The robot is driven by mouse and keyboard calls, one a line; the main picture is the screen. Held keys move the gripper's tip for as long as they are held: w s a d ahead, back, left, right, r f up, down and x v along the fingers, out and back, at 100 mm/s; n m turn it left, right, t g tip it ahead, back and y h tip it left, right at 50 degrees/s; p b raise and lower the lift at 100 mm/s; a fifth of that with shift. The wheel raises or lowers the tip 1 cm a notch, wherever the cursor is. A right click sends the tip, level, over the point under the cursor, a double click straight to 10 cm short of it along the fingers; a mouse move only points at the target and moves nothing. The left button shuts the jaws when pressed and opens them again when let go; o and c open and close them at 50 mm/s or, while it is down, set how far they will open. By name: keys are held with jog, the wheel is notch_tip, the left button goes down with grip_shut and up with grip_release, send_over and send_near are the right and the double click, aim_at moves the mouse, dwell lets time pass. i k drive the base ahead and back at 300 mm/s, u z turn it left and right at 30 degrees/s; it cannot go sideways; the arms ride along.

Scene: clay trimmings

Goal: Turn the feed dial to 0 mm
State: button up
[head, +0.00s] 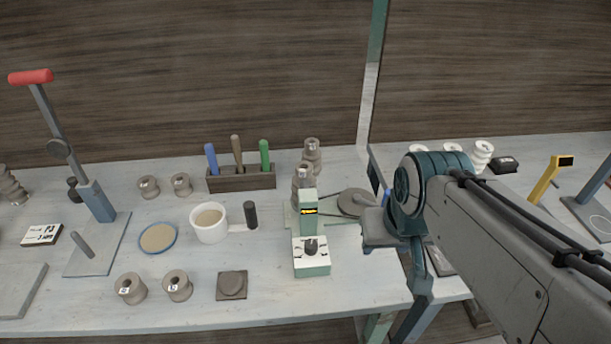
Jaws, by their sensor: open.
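The feed dial (311,246) is a dark round knob on the white, marked top of a small pale green box (312,270) near the table's middle. Its markings and the exact pointer angle are too small to read. Behind it stands a green post with a small dark display (309,211) showing orange marks, unreadable here. My gripper (384,238) is to the right of the dial, apart from it, below the teal wrist joint. It is open, and its fingers are largely hidden or hard to make out.
A square brown block (232,285) lies front left. Grey spools (303,180) and a flat disc (353,202) are behind. A tool rack (241,180) stands farther back. Table in front of the box is clear.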

aim_at(311, 246)
jog(key=z, duration=0.95)
jog(key=k, duration=0.55)
jog(key=u, duration=0.55)
